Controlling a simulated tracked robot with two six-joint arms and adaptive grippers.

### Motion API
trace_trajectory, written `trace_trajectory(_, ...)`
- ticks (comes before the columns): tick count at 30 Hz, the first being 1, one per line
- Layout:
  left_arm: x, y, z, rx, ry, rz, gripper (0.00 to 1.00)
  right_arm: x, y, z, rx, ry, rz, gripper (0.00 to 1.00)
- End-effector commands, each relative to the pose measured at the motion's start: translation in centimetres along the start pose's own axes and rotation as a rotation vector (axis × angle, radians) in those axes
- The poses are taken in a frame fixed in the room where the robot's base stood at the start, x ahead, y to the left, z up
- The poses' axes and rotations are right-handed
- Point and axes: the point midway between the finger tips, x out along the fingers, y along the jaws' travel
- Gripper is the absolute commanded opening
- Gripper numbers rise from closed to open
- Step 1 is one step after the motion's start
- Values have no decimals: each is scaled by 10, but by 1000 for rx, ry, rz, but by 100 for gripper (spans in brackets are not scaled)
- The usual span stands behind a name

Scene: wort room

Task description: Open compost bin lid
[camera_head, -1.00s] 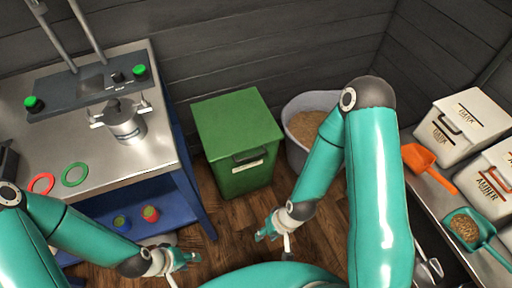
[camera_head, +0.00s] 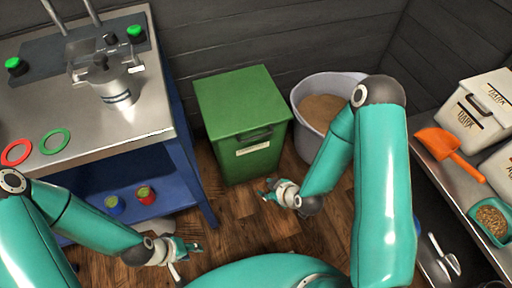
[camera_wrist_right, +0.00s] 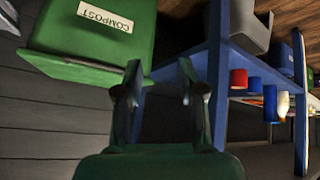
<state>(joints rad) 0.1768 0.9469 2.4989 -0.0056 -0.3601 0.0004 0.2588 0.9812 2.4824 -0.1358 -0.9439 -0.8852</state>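The green compost bin (camera_head: 247,160) stands on the wooden floor against the wall, with its green lid (camera_head: 240,100) shut and a dark handle at the front. It also shows in the right wrist view, with its label reading COMPOST (camera_wrist_right: 105,17). My right gripper (camera_head: 264,190) is in front of the bin, low and to its right, apart from it. In the right wrist view its two fingers (camera_wrist_right: 160,85) are spread with nothing between them. My left gripper (camera_head: 196,247) is in front of the table at lower left; its fingers are too small to tell open from shut.
A grey tub (camera_head: 306,128) of grain stands right of the bin. A blue-framed metal table (camera_head: 150,115) stands left of it, with a red can (camera_head: 145,195) on its lower shelf. At right, a bench holds an orange scoop (camera_head: 449,152) and white boxes (camera_head: 477,112). Floor before the bin is clear.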

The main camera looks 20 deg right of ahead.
Motion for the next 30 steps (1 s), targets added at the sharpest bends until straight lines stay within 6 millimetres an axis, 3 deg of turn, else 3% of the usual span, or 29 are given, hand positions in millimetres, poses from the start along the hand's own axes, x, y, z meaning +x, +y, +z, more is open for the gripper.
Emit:
trace_trajectory(1, 38, -14, 0, 0, 0, 0, 40, 32, 8, 14, -138, 60, 68, 39)
trace_trajectory(3, 62, -22, 0, 0, 0, 0, 40, 48, 25, 11, -347, 133, 184, 39)
trace_trajectory(10, 116, -42, -1, 0, 0, 0, 40, 67, 66, 4, -866, 213, 563, 39)
trace_trajectory(15, 131, -47, -1, 0, 1, 0, 40, 63, 80, 0, -1039, 192, 724, 39)
trace_trajectory(20, 131, -47, -1, 0, 1, 0, 40, 65, 87, -6, -1082, 183, 765, 39)
trace_trajectory(30, 132, -48, -1, 0, 1, 0, 40, 108, 114, -35, -1080, 186, 764, 39)
